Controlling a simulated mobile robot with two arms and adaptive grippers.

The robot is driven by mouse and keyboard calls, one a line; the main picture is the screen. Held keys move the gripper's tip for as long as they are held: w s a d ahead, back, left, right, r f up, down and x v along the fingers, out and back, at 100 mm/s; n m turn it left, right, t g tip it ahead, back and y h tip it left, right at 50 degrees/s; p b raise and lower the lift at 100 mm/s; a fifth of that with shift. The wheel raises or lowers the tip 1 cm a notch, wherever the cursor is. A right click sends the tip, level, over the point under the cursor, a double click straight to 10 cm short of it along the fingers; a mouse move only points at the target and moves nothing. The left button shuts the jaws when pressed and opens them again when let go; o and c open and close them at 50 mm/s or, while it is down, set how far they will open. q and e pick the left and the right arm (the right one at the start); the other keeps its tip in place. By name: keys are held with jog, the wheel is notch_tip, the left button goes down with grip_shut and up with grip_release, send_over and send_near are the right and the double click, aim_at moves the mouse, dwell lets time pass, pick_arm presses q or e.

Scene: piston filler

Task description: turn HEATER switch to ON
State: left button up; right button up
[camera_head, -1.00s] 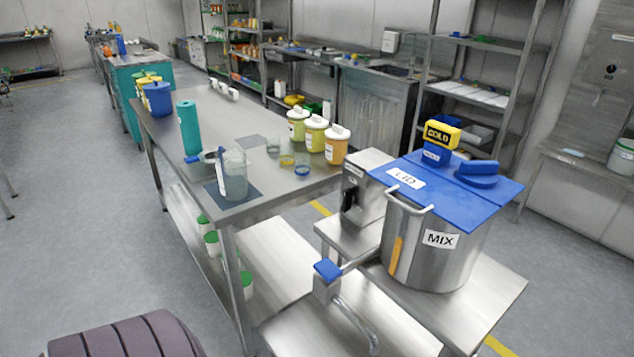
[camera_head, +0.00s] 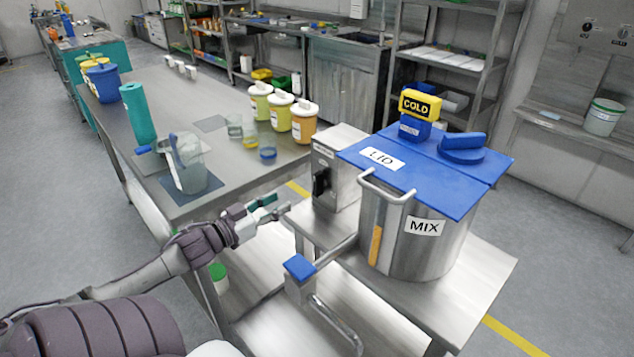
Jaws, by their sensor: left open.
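The heater switch looks to be the black knob (camera_head: 321,183) on the front of the grey metal box (camera_head: 338,152) beside the pot; its label is too small to read. A steel pot (camera_head: 400,240) marked MIX, with a blue lid (camera_head: 425,170) marked LID, stands to the right of the box. My left gripper (camera_head: 282,203) is open and empty, to the left of the knob and a little lower, apart from it in the picture. My right gripper is not in view.
A blue-handled valve (camera_head: 299,267) with a curved pipe sits below the pot. The steel table (camera_head: 180,105) at left holds a pitcher (camera_head: 190,165), cups and several jars.

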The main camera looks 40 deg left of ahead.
aim_at(315, 183)
pick_arm(q)
jog(key=w, duration=0.8)
jog(key=w+d+b, duration=0.1)
jog(key=w, duration=0.3)
jog(key=shift+w+f, duration=0.1)
jog(key=shift+w, duration=0.25)
jog(key=shift+c, duration=0.4)
grip_shut()
